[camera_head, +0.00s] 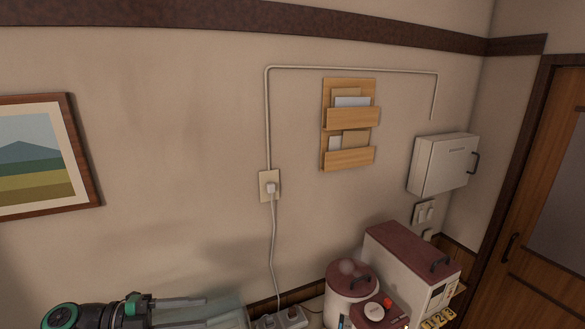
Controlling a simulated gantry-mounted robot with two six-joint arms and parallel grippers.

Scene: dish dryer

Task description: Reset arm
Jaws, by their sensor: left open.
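My left gripper (203,311) shows at the bottom left of the head view, its arm coming in from the left. Its two light fingers point right and are apart, with nothing visible between them. A pale, see-through surface (232,310) shows around and beyond the fingertips; I cannot tell what it is or whether they touch. My right gripper is not in view. A cream appliance with a dark red top (405,243) and black handle stands at the lower right, possibly the dish dryer.
A round lidded pot (350,285) stands left of the appliance. A power strip (292,318) lies at the bottom edge, below a wall outlet (269,187). A wooden letter rack (349,155), a white box (441,165) and a picture (45,199) hang on the wall. A door (535,270) is right.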

